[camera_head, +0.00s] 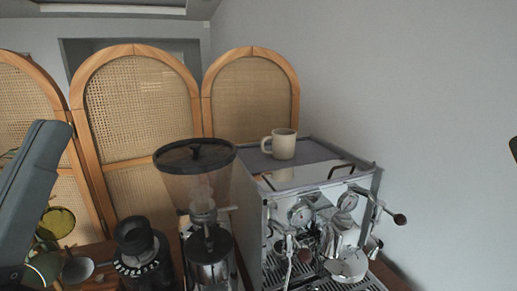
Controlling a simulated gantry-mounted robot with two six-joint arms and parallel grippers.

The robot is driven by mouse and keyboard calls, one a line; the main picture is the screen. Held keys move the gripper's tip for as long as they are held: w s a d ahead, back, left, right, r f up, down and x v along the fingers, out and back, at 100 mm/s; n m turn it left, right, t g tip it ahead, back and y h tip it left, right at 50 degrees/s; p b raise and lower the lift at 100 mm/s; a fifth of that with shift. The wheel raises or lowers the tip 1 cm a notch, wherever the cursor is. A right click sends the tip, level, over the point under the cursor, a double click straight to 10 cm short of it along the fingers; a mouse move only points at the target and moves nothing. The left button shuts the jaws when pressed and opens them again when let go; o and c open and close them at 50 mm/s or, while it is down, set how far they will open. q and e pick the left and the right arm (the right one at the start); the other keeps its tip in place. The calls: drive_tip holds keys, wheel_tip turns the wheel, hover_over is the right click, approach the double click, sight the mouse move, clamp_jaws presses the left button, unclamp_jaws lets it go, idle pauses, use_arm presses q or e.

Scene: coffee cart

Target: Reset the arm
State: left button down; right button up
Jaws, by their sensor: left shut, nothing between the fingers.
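My left arm, with its gripper (38,185), stands tall at the left edge as a blue-grey shape with dark sides. The gripper is shut, with nothing held, and its fingertips cannot be made out clearly. It is well to the left of the coffee machine and the grinder. A small dark piece shows at the right edge, too little of it to tell what it is. My right gripper is not in view.
A chrome espresso machine (285,217) stands at centre right with a beige mug (284,145) on top. A grinder with a dark hopper (196,172) stands beside it. A black-topped device (136,240) is at lower left. A cane screen (140,105) stands behind.

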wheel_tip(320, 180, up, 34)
drive_tip(key=p, duration=3.1)
